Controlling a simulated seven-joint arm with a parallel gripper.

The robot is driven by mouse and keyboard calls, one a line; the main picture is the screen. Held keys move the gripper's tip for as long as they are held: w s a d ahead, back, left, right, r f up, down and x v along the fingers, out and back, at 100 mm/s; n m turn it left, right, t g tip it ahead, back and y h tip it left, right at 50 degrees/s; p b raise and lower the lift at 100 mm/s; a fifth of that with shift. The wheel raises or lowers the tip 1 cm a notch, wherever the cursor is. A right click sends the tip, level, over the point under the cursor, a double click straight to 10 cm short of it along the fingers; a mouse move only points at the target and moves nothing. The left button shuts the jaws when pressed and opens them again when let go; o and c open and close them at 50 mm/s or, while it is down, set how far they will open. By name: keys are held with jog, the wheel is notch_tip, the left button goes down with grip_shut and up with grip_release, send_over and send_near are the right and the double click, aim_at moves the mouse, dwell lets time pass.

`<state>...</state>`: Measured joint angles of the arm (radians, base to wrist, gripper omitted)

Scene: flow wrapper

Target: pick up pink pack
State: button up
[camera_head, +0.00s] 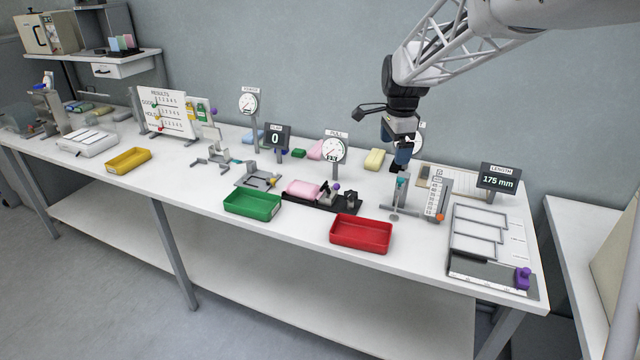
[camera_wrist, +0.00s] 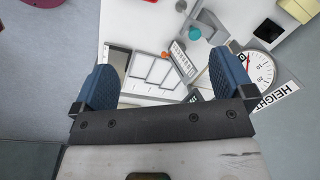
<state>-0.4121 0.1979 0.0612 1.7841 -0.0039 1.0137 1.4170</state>
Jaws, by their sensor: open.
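A pink pack (camera_head: 303,188) lies on a black fixture near the middle of the table, behind the green tray. A second pink pack (camera_head: 317,150) lies farther back, partly hidden by the round PULL gauge. My gripper (camera_head: 401,165) is above the back right of the table, to the right of both pink packs. In the wrist view its two blue fingers (camera_wrist: 152,88) are spread apart with nothing between them. No pink pack shows clearly in the wrist view.
A green tray (camera_head: 253,204) and a red tray (camera_head: 361,234) stand at the front edge. A yellow pack (camera_head: 375,159) lies left of my gripper. The PULL gauge (camera_head: 334,151) stands behind the fixture. A length display (camera_head: 499,177) stands at right.

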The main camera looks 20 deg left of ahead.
jog(key=w+a+f+m, duration=0.2)
jog(key=w+a+f, duration=0.2)
jog(key=a, duration=0.4)
jog(key=w+a+f+m, duration=0.1)
jog(key=w+a+f, duration=0.25)
jog(key=a, duration=0.35)
jog(key=m+g, duration=0.1)
jog(key=m, duration=0.2)
send_over(301, 185)
notch_tip(301, 185, down, 11)
jog(key=shift+s+d+f, duration=0.1)
jog(key=shift+f, duration=0.1)
jog(key=shift+f, duration=0.1)
jog(key=shift+f, duration=1.25)
jog(key=shift+f, duration=2.65)
jog(key=c, duration=1.1)
